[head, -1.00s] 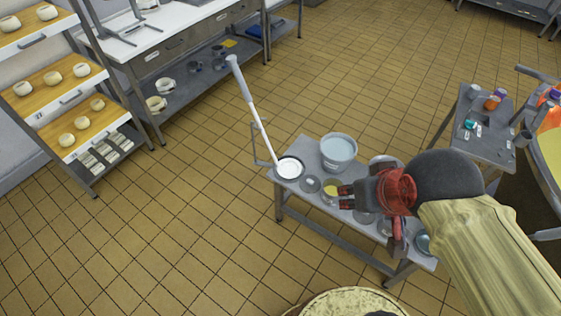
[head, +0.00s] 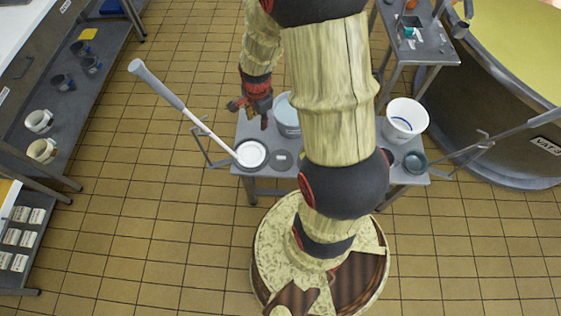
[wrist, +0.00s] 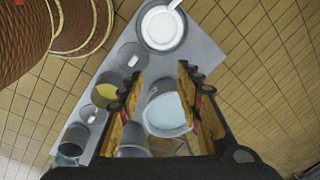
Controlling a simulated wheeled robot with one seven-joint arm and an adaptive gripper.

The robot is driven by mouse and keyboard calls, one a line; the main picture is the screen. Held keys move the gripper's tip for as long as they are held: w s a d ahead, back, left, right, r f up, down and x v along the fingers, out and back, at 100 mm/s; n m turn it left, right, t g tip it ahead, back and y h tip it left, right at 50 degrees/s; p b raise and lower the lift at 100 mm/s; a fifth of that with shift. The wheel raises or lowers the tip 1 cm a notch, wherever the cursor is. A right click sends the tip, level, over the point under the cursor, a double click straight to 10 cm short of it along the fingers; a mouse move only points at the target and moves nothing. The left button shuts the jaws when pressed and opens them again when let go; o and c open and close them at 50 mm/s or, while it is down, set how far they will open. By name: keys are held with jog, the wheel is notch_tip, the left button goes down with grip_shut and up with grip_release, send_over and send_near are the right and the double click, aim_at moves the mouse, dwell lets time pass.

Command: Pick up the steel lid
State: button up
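A flat round grey piece with a small pale centre (head: 283,160) lies on the low steel bench (head: 262,184), right of a white-filled pan (head: 251,153). It looks like a steel lid and also shows in the wrist view (wrist: 131,56). A second, similar grey round piece (wrist: 89,114) lies beyond a yellow-filled pot (wrist: 104,95); I cannot tell which is the steel lid. My gripper (head: 252,110) is above the bench's back left, beside a pale blue-filled pail (head: 287,112). In the wrist view my gripper (wrist: 160,72) is open, with the pail (wrist: 165,112) between and below its fingers.
A long-handled tool (head: 170,95) slants up from the white-filled pan. A white bucket (head: 404,120) and a dark bowl (head: 415,161) are at the bench's right. My arm hides the bench's middle. A large vat (head: 500,120) stands at right; the floor at left is clear.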

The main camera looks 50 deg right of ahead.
aim_at(281, 157)
jog(key=s+d+f+m+b, duration=0.1)
jog(key=s+f+m, duration=0.1)
jog(key=f, duration=0.5)
jog(key=s+d+f+m+g+b, duration=0.1)
jog(key=s+d+f+m, duration=0.1)
jog(key=f, duration=0.6)
jog(key=s+d+f+m, duration=0.2)
jog(key=f+m, duration=0.2)
jog(key=f, duration=0.3)
jog(key=shift+f+y+b, duration=0.2)
jog(key=shift+y+b, duration=0.1)
jog(key=shift+b, duration=0.1)
jog(key=shift+w+d+f+b, duration=0.15)
jog(key=shift+f+b, duration=0.5)
jog(key=shift+f, duration=0.7)
jog(key=shift+w+f+b, duration=0.1)
jog(key=shift+f+b, duration=0.5)
jog(key=shift+f, duration=0.7)
jog(key=shift+c, duration=1.4)
grip_shut()
